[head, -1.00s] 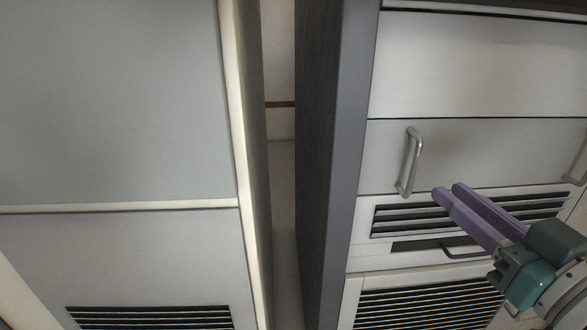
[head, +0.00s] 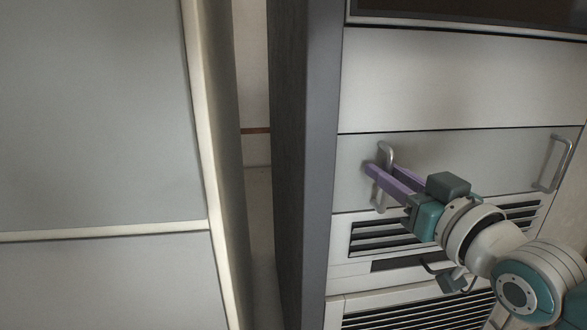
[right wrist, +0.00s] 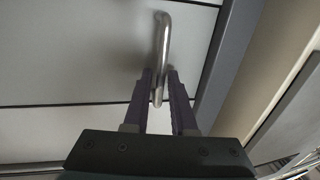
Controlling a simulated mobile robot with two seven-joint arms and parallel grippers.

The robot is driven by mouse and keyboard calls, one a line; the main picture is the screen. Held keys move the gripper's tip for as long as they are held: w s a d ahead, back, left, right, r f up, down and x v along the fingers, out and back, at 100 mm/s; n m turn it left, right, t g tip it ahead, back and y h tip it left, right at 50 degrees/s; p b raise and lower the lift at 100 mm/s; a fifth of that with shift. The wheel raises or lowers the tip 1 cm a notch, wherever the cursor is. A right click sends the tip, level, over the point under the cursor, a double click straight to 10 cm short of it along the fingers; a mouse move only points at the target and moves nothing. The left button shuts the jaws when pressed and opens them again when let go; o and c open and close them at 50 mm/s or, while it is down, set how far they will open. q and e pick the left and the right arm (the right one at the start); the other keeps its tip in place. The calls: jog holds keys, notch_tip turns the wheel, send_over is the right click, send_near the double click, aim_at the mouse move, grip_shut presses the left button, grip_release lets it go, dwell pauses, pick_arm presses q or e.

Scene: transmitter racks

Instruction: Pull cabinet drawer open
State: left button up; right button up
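The cabinet drawer is a wide grey front (head: 500,158) in the right-hand rack in the head view. It looks flush with the panels around it. It has a silver bar handle (head: 386,153) near its left end and another silver handle (head: 556,158) near its right end. My right gripper (head: 384,169) is at the left handle, its purple fingers apart on either side of the bar. In the right wrist view the handle (right wrist: 163,40) runs down between the fingertips (right wrist: 160,76); firm contact cannot be told. My left gripper is out of view.
A plain white panel (head: 460,80) is above the drawer. Below are a slotted vent (head: 372,238) and a dark recess with a small black handle. The rack's dark side wall (head: 300,160) stands left of the drawer, then a narrow gap and a grey cabinet (head: 90,120).

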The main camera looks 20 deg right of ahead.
grip_shut()
dwell(1.3)
